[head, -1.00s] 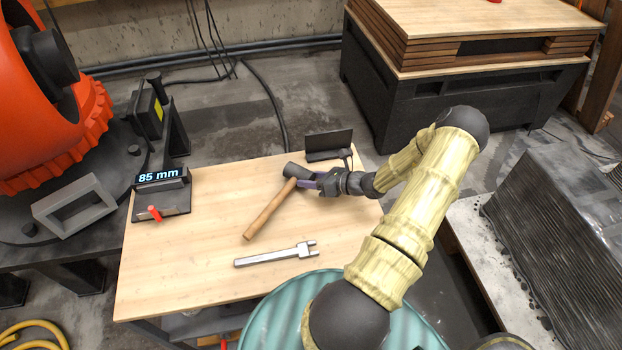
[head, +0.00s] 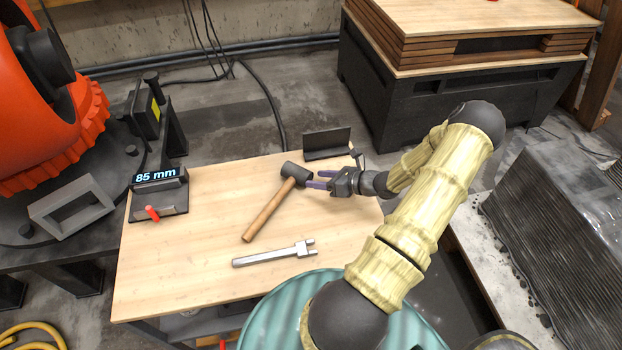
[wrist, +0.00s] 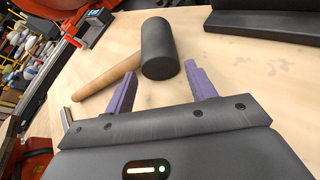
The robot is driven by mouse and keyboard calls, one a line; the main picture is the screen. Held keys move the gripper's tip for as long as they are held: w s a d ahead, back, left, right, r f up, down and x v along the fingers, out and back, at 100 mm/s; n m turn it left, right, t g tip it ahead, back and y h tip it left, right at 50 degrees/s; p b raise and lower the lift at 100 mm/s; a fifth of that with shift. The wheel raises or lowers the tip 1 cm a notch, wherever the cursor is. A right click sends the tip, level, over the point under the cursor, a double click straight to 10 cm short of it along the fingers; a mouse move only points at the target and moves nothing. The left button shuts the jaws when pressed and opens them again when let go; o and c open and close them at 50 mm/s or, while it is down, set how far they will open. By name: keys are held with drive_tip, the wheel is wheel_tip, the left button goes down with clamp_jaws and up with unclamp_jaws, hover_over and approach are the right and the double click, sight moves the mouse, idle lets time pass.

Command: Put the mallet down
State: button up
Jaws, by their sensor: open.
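The mallet has a dark cylindrical head (head: 296,173) and a wooden handle (head: 268,210). It lies on the wooden table (head: 190,250), its handle slanting toward the front left. My gripper (head: 315,180) is open just right of the mallet head, its purple fingers pointing at it. In the wrist view the mallet head (wrist: 160,48) stands just beyond my gripper (wrist: 162,88), with nothing held between the fingers. Whether a fingertip touches the mallet cannot be told.
A metal wrench-like tool (head: 273,254) lies in front of the mallet. A display stand reading 85 mm (head: 158,190) with a red peg is at the table's left. A dark upright plate (head: 327,145) stands at the back edge. The table's front left is clear.

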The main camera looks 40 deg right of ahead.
drive_tip(key=v, duration=0.8)
drive_tip(key=shift+b, duration=0.35)
drive_tip(key=shift+w, duration=0.1)
drive_tip(key=shift+a+r+n, duration=0.1)
drive_tip(key=shift+a+n, duration=0.2)
drive_tip(key=shift+a, duration=0.05)
drive_tip(key=a+n+g, duration=0.2)
drive_tip(key=a, duration=0.1)
drive_tip(key=a+r+n+g+y, duration=0.1)
drive_tip(key=a+n+g, duration=0.1)
drive_tip(key=w+a+r+n+g+y, duration=0.1)
drive_tip(key=a+n, duration=0.2)
drive_tip(key=shift+a+r+g, duration=0.1)
drive_tip(key=shift+a+g, duration=0.25)
drive_tip(key=shift+g, duration=0.05)
drive_tip(key=s+a+r+n+g+h, duration=0.1)
drive_tip(key=a+r+n+h, duration=0.3)
drive_tip(key=n, duration=0.9)
drive_tip(key=s+a+r+n+g+h, duration=0.2)
drive_tip(key=s+a+r+n+h, duration=0.1)
drive_tip(key=a+r+n, duration=0.7)
drive_tip(key=a+n+h, duration=0.1)
drive_tip(key=a+n, duration=0.2)
drive_tip(key=a, duration=0.2)
drive_tip(key=shift+s+g+h, duration=0.25)
drive_tip(key=shift+g+h, duration=0.05)
